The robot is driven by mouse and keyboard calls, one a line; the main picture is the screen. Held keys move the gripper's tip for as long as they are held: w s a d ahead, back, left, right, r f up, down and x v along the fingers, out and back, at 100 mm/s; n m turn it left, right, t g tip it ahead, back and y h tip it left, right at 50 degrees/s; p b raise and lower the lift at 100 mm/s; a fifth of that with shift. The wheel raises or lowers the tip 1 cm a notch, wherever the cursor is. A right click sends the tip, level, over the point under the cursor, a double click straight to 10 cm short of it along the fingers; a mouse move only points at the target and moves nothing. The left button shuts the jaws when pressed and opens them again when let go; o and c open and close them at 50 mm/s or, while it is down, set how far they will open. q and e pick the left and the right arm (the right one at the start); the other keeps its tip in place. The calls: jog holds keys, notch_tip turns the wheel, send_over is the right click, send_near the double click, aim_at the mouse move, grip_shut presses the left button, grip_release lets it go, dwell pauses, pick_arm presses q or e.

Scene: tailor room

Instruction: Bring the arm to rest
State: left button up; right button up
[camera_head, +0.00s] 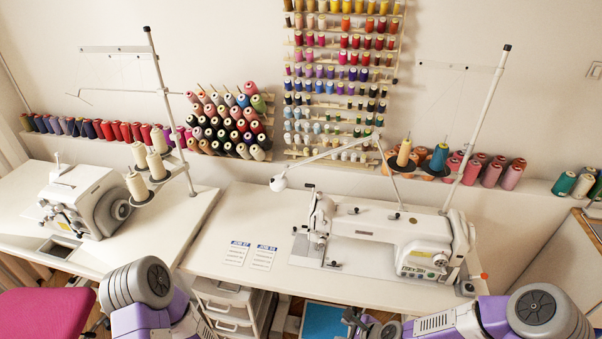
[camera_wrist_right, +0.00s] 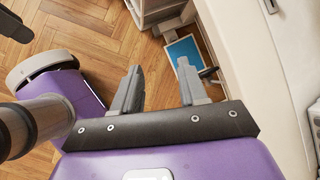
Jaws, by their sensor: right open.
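My right gripper (camera_wrist_right: 160,84) is open in the right wrist view, its two grey fingers apart with nothing between them. It points down past the table edge towards the wooden floor. In the head view, the dark right gripper (camera_head: 372,325) shows at the bottom edge, in front of the sewing table (camera_head: 215,225) and partly cut off. My purple right arm comes in from the lower right. My purple left arm shows at the lower left, but its gripper is not visible.
A white sewing machine (camera_head: 390,235) and two printed cards (camera_head: 250,255) lie on the table. A serger (camera_head: 88,200) stands at left. A pink chair (camera_head: 45,315) is at lower left. Below the table are drawers (camera_head: 230,310) and a blue panel (camera_wrist_right: 185,55).

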jog(key=s+a+f+n+g, duration=0.1)
jog(key=s+f+n, duration=0.3)
jog(key=n, duration=0.6)
jog(key=s+a+f+n+g+h, duration=0.1)
jog(key=s+f+n+g, duration=0.3)
jog(key=s+n, duration=0.5)
jog(key=shift+s+a+f+n, duration=0.25)
jog(key=shift+a+f+n, duration=0.15)
jog(key=shift+f, duration=0.3)
dwell(0.3)
